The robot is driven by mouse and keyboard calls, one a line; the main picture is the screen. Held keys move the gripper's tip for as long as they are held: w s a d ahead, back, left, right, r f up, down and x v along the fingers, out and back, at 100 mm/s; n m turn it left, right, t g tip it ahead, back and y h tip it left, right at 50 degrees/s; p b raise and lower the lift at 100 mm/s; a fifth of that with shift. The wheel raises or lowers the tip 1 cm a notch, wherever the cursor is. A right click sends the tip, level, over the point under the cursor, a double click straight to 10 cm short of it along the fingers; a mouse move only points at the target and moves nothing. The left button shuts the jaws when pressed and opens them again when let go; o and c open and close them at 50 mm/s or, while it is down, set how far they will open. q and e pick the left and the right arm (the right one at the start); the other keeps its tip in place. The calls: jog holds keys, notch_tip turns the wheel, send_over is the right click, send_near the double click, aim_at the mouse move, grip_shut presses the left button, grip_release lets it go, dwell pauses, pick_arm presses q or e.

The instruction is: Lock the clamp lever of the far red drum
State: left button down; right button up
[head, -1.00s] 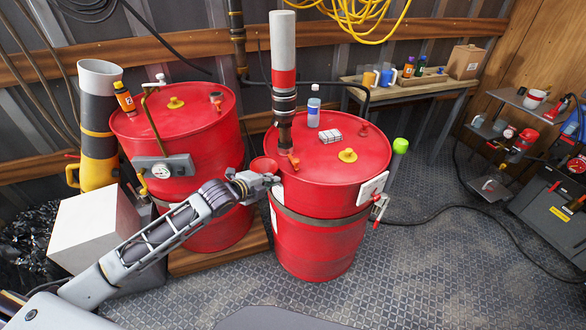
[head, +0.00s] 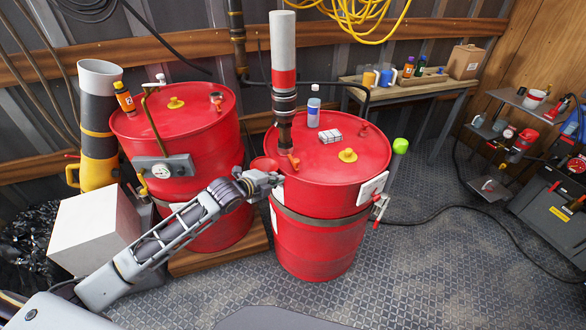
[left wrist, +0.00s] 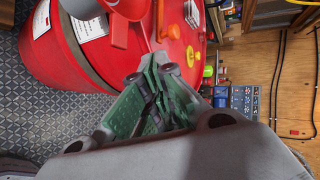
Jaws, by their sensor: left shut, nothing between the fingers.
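Two red drums stand side by side in the head view, the right drum (head: 315,255) and the left drum (head: 205,215). I cannot tell for certain which the task calls far. The right drum has a grey clamp band (head: 318,224) below its lid. A clamp lever (head: 379,208) with a red tip shows at its right side. My left gripper (head: 278,179) is shut and empty beside the left rim of the right drum. In the left wrist view its green fingers (left wrist: 158,80) point toward that drum's lid (left wrist: 185,45). My right gripper is not in view.
A white box (head: 95,230) is left of my arm. A workbench (head: 410,92) stands behind. The floor right of the drum is mostly clear.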

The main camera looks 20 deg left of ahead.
pick_arm(q)
jog(key=x, duration=0.3)
jog(key=r+x, duration=0.1)
jog(key=x, duration=0.3)
jog(key=w+r+x, duration=0.1)
jog(key=x, duration=0.3)
jog(key=shift+d+p, duration=0.1)
jog(key=shift+p, duration=0.2)
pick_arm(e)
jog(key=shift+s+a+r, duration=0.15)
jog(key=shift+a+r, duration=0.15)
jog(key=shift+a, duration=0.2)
pick_arm(q)
jog(key=shift+d+n+y+p, duration=0.3)
jog(key=shift+d+y, duration=0.05)
jog(key=shift+y, duration=0.05)
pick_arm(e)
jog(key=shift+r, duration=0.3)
pick_arm(q)
jog(key=shift+w, duration=0.1)
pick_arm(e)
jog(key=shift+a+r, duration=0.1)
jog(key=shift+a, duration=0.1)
